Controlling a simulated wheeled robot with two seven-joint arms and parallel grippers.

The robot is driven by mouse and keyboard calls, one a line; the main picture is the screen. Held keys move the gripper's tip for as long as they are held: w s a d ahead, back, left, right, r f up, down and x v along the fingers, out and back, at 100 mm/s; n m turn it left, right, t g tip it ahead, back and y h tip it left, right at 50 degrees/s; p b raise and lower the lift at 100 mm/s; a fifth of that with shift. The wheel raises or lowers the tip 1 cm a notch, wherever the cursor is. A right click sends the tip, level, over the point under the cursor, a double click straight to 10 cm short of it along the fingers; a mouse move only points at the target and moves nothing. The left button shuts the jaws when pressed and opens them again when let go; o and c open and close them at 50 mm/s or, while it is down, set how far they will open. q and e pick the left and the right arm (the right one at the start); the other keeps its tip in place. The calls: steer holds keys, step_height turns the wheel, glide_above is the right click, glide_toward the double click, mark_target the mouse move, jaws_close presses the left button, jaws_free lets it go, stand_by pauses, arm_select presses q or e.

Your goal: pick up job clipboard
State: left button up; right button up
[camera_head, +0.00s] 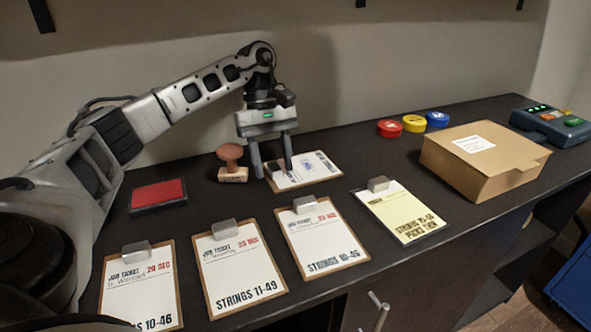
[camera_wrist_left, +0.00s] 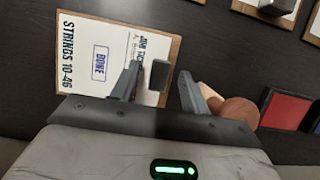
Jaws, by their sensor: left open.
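A job clipboard (camera_head: 312,171) with a white ticket lies flat near the back of the bench. In the left wrist view this clipboard (camera_wrist_left: 98,58) reads "STRINGS 10-46" and bears a blue "DONE" stamp. My left gripper (camera_head: 273,172) points down at its left end, open. In the left wrist view my left gripper (camera_wrist_left: 158,86) has its fingers on either side of the dark clip, apart from it. More job clipboards lie along the front: one at the left (camera_head: 135,290), one beside it (camera_head: 240,268), one in the middle (camera_head: 322,240). My right gripper is out of view.
A wooden stamp (camera_head: 231,163) stands close left of my gripper, with a red ink pad (camera_head: 158,195) further left. A yellow card (camera_head: 402,210) with a clip, a cardboard box (camera_head: 485,158), red and blue tins (camera_head: 390,128) and a button device (camera_head: 552,124) lie to the right.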

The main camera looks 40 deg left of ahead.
arm_select(q)
jaws_close()
step_height(320, 180, up, 10)
steer(key=p, duration=0.3)
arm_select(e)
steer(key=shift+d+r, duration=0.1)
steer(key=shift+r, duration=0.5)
